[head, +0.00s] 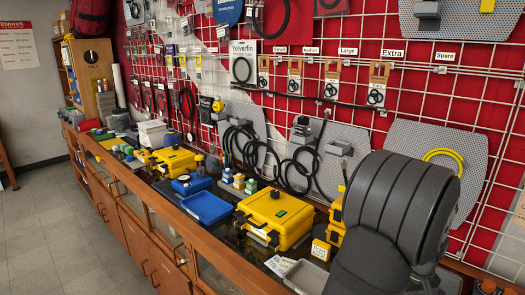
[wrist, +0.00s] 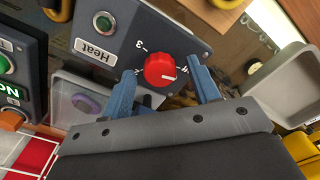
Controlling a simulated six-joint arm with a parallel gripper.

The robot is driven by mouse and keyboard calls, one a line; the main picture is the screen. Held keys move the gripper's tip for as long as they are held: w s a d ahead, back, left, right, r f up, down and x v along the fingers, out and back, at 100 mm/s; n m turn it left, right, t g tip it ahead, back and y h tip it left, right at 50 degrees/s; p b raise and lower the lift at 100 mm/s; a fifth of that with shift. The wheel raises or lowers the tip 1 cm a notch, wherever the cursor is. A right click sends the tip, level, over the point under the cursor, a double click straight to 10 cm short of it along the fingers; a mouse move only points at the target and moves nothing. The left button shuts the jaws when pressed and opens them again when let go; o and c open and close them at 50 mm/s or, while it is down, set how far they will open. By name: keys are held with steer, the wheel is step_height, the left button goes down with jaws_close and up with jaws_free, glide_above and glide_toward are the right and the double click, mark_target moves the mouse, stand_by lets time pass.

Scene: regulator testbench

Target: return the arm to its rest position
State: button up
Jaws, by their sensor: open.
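In the wrist view my gripper (wrist: 161,68) shows as two blue fingers, spread apart with nothing held between them. A red round knob (wrist: 160,70) on a grey panel (wrist: 130,32) marked "Heat" appears in the gap between the fingertips. Whether the fingers touch the knob cannot be told. In the head view a large dark grey part of my arm stands at the right, in front of the wall grid. My gripper cannot be made out there.
The bench carries a yellow case (head: 275,215), a blue tray (head: 206,207) and another yellow case (head: 172,160). Black hoses (head: 300,170) hang on the wall grid behind. In the wrist view a grey tray (wrist: 285,88) lies right, and a clear tray (wrist: 68,92) with a purple piece lies left.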

steer(key=shift+n, duration=1.3)
